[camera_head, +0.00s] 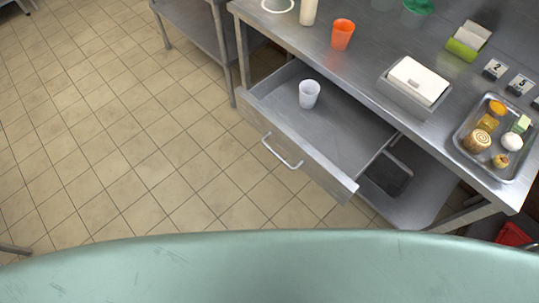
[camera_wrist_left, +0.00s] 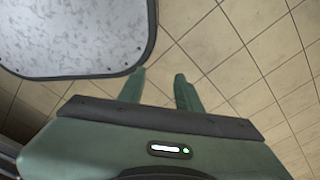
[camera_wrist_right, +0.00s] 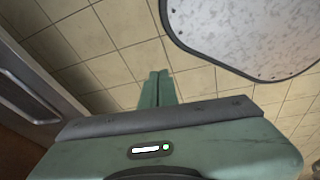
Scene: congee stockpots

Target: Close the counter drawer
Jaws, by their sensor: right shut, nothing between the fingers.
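The counter drawer (camera_head: 330,129) is pulled out from the steel counter (camera_head: 368,40) in the head view. A white cup (camera_head: 309,93) stands inside it near the back left. The drawer's front has a bar handle (camera_head: 282,152). My left gripper (camera_wrist_left: 160,76) shows in the left wrist view, fingers apart and empty above the tiled floor. My right gripper (camera_wrist_right: 158,73) shows in the right wrist view with its fingers together, nothing between them. A handle-like bar on a panel (camera_wrist_right: 28,95) is at the left of that view, apart from the fingers. Neither gripper shows in the head view.
On the counter stand an orange cup (camera_head: 342,34), a white-topped box (camera_head: 414,83), number signs (camera_head: 495,68) and a food tray (camera_head: 466,146). A lower shelf (camera_head: 412,205) lies under the counter. A red crate (camera_head: 514,235) is at the right. Floor left of the drawer is clear.

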